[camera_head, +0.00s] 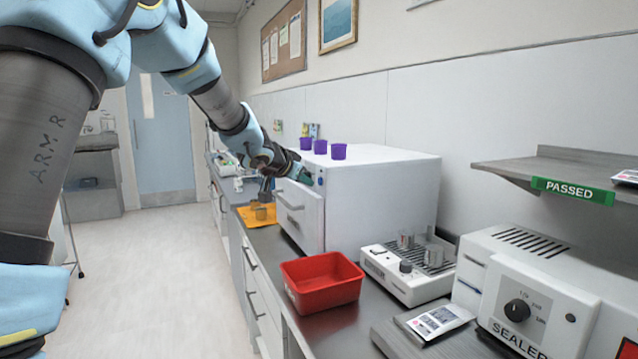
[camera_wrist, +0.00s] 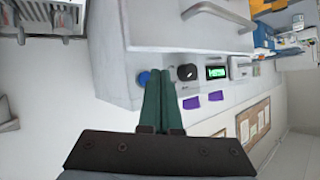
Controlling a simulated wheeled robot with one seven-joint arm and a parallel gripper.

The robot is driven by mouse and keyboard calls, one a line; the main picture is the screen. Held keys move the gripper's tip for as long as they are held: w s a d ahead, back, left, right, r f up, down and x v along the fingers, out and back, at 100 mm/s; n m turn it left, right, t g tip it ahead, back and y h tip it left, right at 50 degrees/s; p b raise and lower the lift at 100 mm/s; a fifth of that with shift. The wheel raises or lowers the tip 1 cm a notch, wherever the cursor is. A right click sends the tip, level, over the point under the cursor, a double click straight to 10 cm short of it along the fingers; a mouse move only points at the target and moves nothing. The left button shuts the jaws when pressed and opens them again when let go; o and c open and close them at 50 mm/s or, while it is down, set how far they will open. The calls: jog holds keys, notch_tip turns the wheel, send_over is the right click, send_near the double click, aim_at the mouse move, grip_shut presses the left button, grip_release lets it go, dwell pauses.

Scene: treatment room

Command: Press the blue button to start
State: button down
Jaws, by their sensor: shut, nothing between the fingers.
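The blue button (camera_head: 320,182) is on the front of a large white machine (camera_head: 375,200) on the counter, near its upper corner. In the wrist view the blue button (camera_wrist: 144,77) shows just left of my gripper (camera_wrist: 160,72), partly behind the finger. My gripper's green fingers are closed together and empty, pointing at the panel. In the head view my gripper (camera_head: 308,179) is close in front of the panel, beside the button. I cannot tell whether the fingertips touch it. A black knob (camera_wrist: 187,72) and a lit green display (camera_wrist: 215,72) lie right of the fingers.
Several purple cups (camera_head: 339,151) stand on the machine. Its front has a drawer-like handle (camera_head: 290,199). A red bin (camera_head: 322,282), a small white device with metal cups (camera_head: 408,270) and a sealer (camera_head: 530,295) sit nearer on the counter. The floor at left is clear.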

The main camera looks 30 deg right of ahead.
jog(key=shift+d, duration=0.15)
jog(key=shift+d, duration=0.25)
jog(key=shift+s+d, duration=0.1)
jog(key=shift+d, duration=0.35)
dwell(0.7)
jog(key=shift+a, duration=0.1)
jog(key=shift+a+p, duration=0.45)
jog(key=shift+a, duration=0.3)
jog(key=shift+a, duration=0.1)
jog(key=a, duration=0.1)
jog(key=a+p, duration=0.1)
jog(key=a, duration=0.2)
jog(key=shift+w+a+p, duration=0.3)
jog(key=shift+w+a, duration=0.1)
dwell(0.7)
